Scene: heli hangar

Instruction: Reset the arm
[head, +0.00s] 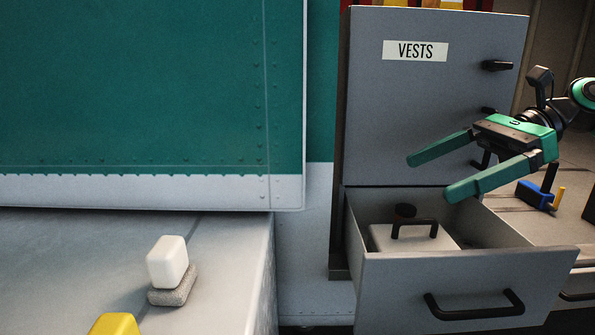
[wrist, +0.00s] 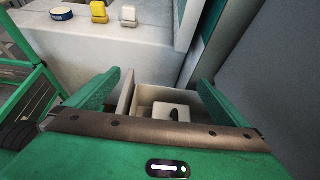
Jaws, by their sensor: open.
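My gripper (head: 440,168) is at the right in the head view, held in the air above an open drawer. Its two green fingers are spread wide with nothing between them. In the wrist view my gripper (wrist: 150,88) also shows open, with the drawer beyond the fingertips. The open grey drawer (head: 460,285) holds a light box (head: 385,237) with a dark handle and a dark round item behind it. The box also shows in the wrist view (wrist: 165,112).
A grey cabinet front labelled VESTS (head: 440,110) rises behind my gripper. A white block on a grey pad (head: 170,297) and a yellow item (head: 115,325) are on the left worktop (head: 60,265). A blue tool (head: 535,195) lies on the right surface.

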